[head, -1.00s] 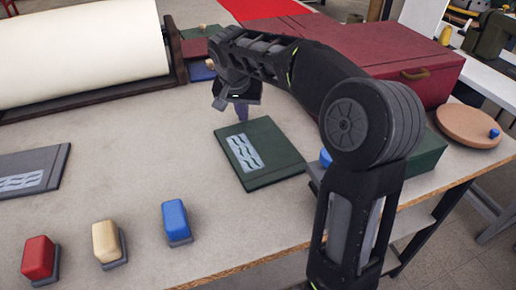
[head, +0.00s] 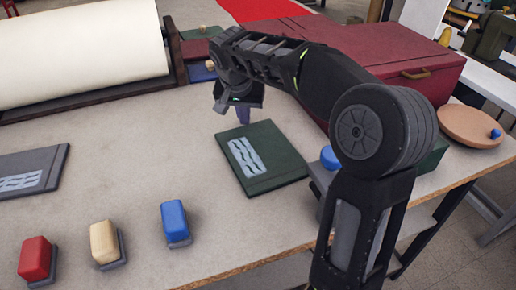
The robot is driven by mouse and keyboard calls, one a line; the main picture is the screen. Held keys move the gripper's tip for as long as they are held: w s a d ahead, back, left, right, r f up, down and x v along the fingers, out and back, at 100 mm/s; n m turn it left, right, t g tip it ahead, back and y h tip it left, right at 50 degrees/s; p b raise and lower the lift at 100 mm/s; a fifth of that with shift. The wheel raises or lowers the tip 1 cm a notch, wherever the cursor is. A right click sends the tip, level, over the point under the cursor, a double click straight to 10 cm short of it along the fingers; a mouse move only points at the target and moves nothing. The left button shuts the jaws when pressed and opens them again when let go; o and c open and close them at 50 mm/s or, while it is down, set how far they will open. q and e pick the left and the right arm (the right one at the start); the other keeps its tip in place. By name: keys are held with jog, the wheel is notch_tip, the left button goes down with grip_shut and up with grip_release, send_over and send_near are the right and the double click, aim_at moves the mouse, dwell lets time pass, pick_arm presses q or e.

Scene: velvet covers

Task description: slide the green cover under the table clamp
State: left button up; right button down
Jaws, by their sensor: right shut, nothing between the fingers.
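The green cover (head: 283,160) lies flat on the table, a dark green panel with a pale wavy patch. My right gripper (head: 243,116) is shut and empty just above the cover's far edge; I cannot tell whether its fingertips touch anything. A grey block with a blue knob (head: 330,157), perhaps the table clamp, sits right of the cover, near the table's front edge. My right arm hides much of it, so any gap beneath it cannot be seen. My left gripper is not in view.
Red (head: 36,259), cream (head: 105,242) and blue (head: 175,222) blocks stand on the near table. A grey cover (head: 50,165) lies at the left. A large white roll (head: 80,50) and a dark red case (head: 400,60) stand behind. A round board (head: 468,125) is at the right.

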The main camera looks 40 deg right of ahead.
aim_at(251, 131)
jog(key=shift+s+a, duration=0.1)
jog(key=shift+s, duration=0.25)
jog(key=shift+s+a+b, duration=0.2)
jog(key=shift+s+b, duration=0.25)
jog(key=shift+s, duration=0.15)
jog(key=shift+s+a+b, duration=0.15)
jog(key=shift+s+b, duration=0.2)
jog(key=shift+s, duration=0.15)
jog(key=shift+s, duration=0.1)
dwell(0.4)
jog(key=shift+s+a+r+b, duration=0.1)
jog(key=shift+s+a+b, duration=0.15)
jog(key=shift+s, duration=0.35)
